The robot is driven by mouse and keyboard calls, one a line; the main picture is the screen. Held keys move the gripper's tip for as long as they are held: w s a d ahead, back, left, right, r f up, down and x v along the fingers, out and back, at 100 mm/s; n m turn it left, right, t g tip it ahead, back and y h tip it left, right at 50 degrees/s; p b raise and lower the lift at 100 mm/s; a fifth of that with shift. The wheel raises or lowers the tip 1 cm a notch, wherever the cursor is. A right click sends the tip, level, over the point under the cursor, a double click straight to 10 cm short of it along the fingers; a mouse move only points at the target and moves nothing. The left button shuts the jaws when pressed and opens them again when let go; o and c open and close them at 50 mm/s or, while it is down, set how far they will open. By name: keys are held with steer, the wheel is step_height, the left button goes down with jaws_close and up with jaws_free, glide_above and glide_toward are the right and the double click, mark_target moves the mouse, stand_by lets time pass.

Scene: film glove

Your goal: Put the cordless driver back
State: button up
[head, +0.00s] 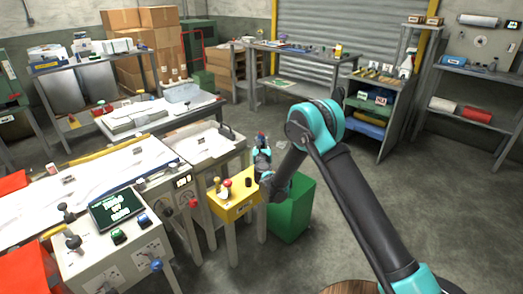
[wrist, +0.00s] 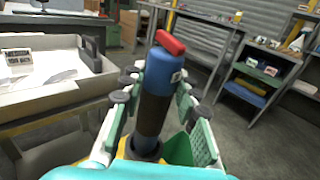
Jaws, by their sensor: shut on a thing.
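The cordless driver, as I take it, is a blue and dark cylinder with a red end (wrist: 155,80). It stands between my gripper's pads (wrist: 155,105) in the wrist view, tilted slightly, with a dark ring round its low end. In the head view its red and blue top (head: 261,138) shows above my gripper (head: 263,160). My gripper is shut on it, beside the yellow box (head: 232,210) with knobs on top. Whether the driver's low end touches anything is hidden.
A pale tray (head: 205,148) lies left of my gripper. A control desk with a screen (head: 118,205) is at the front left. The floor to the right is clear beyond my arm.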

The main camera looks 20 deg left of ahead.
steer(key=shift+f, duration=2)
steer(key=o, duration=1.1)
steer(key=shift+f, duration=0.1)
steer(key=shift+o, duration=0.2)
steer(key=shift+d, duration=0.1)
